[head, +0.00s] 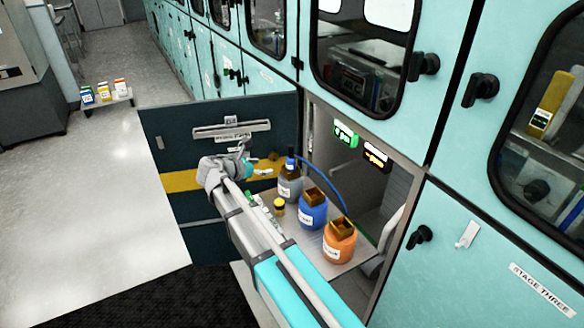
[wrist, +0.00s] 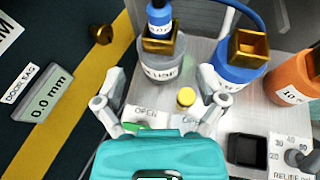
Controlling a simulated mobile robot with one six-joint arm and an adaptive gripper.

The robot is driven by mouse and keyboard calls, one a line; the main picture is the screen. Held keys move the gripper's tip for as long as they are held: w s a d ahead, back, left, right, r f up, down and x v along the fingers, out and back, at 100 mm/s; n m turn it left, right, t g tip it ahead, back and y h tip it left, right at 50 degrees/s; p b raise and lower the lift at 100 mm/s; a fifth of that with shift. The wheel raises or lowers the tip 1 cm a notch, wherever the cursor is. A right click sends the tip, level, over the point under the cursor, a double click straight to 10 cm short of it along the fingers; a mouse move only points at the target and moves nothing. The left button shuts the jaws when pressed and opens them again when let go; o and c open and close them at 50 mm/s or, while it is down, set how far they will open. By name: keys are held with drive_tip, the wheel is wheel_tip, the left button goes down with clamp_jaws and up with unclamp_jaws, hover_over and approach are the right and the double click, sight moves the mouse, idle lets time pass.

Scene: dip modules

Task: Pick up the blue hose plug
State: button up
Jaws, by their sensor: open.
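The blue hose plug (wrist: 158,18) sits upright in the brass-coloured square mouth of the grey bottle (wrist: 160,68), at the top of the wrist view. It also shows in the head view (head: 290,164). A blue hose (head: 330,180) arcs from near the plug toward the other bottles; its join is unclear. My gripper (wrist: 163,78) is open and empty, its fingers apart on either side of the grey bottle's lower part in the wrist view. In the head view my gripper (head: 243,166) is left of the grey bottle.
A blue bottle (head: 312,214) and an orange bottle (head: 340,246) stand on the same shelf, right of the grey one. A small yellow-capped item (wrist: 186,98) lies between my fingers in view. An open dark door (head: 170,150) stands to the left.

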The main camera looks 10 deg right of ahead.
sight(287, 164)
drive_tip(key=b+x, duration=0.2)
drive_tip(key=x, duration=0.5)
drive_tip(key=shift+f+b, duration=0.1)
drive_tip(key=shift+b, duration=0.2)
drive_tip(key=shift+w+d+f, duration=0.15)
drive_tip(key=shift+w+d, duration=0.15)
drive_tip(key=shift+d, duration=0.2)
drive_tip(key=shift+b+x, duration=1.1)
drive_tip(key=shift+x, duration=1.45)
clamp_jaws()
